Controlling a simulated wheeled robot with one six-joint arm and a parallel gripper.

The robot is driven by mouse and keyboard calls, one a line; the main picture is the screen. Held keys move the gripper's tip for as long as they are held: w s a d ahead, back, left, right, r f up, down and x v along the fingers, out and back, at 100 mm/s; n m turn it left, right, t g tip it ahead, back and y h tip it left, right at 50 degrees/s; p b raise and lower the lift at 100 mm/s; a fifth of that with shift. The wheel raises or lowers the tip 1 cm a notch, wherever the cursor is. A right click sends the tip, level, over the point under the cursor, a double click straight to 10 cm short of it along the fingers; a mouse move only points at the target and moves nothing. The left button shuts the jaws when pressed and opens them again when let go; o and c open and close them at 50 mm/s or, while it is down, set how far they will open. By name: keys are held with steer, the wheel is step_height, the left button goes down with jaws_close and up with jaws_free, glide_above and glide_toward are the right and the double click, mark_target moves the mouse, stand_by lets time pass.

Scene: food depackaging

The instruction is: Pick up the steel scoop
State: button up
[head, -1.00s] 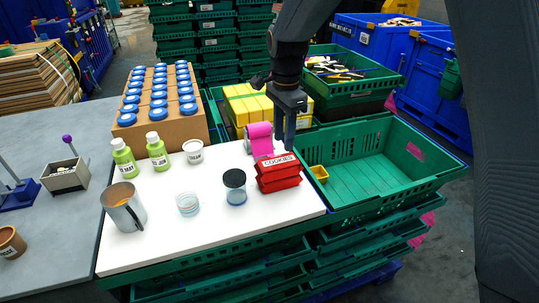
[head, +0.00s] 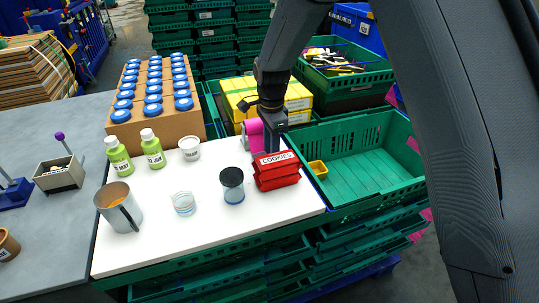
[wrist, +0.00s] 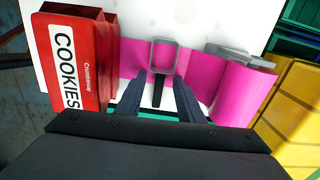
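The steel scoop (wrist: 163,57) shows in the wrist view, a grey rectangular scoop with a black handle (wrist: 158,90). It lies over the pink strip (wrist: 131,58) beside the red cookies packs. My gripper (wrist: 158,100) is open, with a dark finger on each side of the handle and gaps visible between. I cannot tell how high the fingertips are above it. In the head view my gripper (head: 271,137) points down behind the red cookies packs (head: 277,172); the scoop is hidden there.
The cookies packs stand close left of my gripper in the wrist view (wrist: 75,55); a pink roll (wrist: 245,93) is on the right. The white board (head: 150,240) also bears a dark-lidded jar (head: 232,183) and bottles. A green crate (head: 350,183) stands to the right.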

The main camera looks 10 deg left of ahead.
steer(key=shift+d+f, duration=0.1)
steer(key=shift+f, duration=0.25)
steer(key=shift+c, duration=0.4)
jaws_close()
steer(key=shift+r, duration=0.1)
